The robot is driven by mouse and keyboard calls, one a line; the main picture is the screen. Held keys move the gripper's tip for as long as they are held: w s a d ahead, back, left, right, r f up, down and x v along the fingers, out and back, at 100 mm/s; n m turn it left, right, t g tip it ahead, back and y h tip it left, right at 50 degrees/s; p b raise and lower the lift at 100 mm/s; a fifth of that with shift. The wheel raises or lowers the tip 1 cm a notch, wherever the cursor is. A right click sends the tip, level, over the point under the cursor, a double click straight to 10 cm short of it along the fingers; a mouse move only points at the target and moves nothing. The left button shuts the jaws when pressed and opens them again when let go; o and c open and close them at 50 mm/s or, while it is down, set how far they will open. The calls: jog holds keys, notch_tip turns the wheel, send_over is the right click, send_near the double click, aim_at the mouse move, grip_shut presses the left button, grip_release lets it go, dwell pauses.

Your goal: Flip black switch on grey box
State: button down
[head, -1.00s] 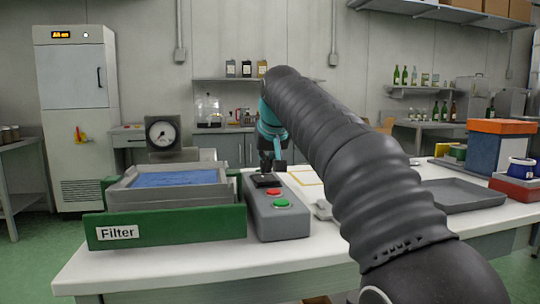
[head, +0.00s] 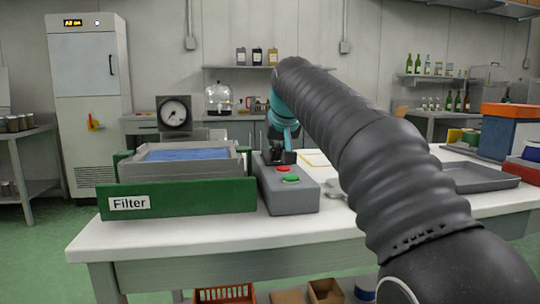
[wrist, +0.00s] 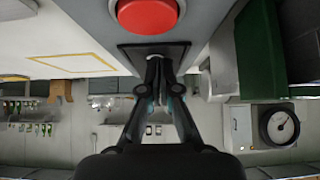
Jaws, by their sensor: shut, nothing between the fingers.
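The grey box (head: 290,202) stands on the white table, with a red button (head: 283,168) and a green button (head: 291,179) on its top. My gripper (head: 278,160) is at the box's far end, beyond the red button. In the wrist view my gripper (wrist: 159,62) is shut and empty, its fingertips close together over the black switch plate (wrist: 130,50). The red button (wrist: 147,14) is just past the plate. The fingers hide the switch's lever, and I cannot tell its position or whether they touch it.
A green tray labelled Filter (head: 185,201) stands close to the box's left side. A round dial gauge (head: 174,112) is behind it. A grey tray (head: 480,178) lies at the right. Bare table lies in front of the box.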

jog(key=shift+d, duration=0.2)
jog(key=shift+a+r+p, duration=0.15)
jog(key=shift+r+p, duration=0.7)
jog(key=shift+p, duration=0.1)
jog(key=shift+r+p, duration=0.45)
jog(key=shift+r, duration=0.05)
jog(key=r+p, duration=0.3)
jog(key=r, duration=0.1)
jog(key=shift+s, duration=0.25)
jog(key=s+d+r, duration=0.1)
jog(key=s+r, duration=0.4)
jog(key=s, duration=0.2)
jog(key=shift+s+d, duration=0.4)
